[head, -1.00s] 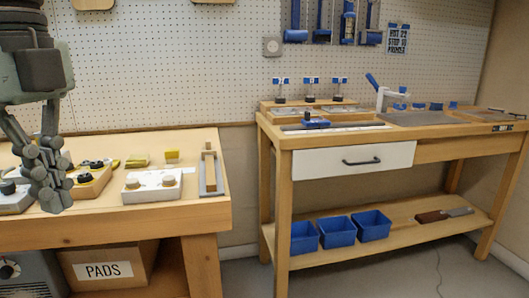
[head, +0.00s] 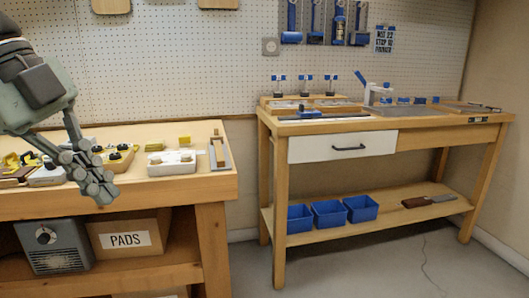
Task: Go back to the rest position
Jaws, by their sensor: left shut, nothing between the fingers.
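My left gripper (head: 101,190) hangs at the left of the head view, in front of the left workbench (head: 210,186) and near its front edge. Its fingers are together with nothing between them and point down and to the right. It hides part of the bench top. My right gripper is not in view.
A PADS box (head: 127,238) sits below. The right bench has a white drawer (head: 343,147), shut, and blue bins (head: 330,213) on its shelf. Floor between benches is clear.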

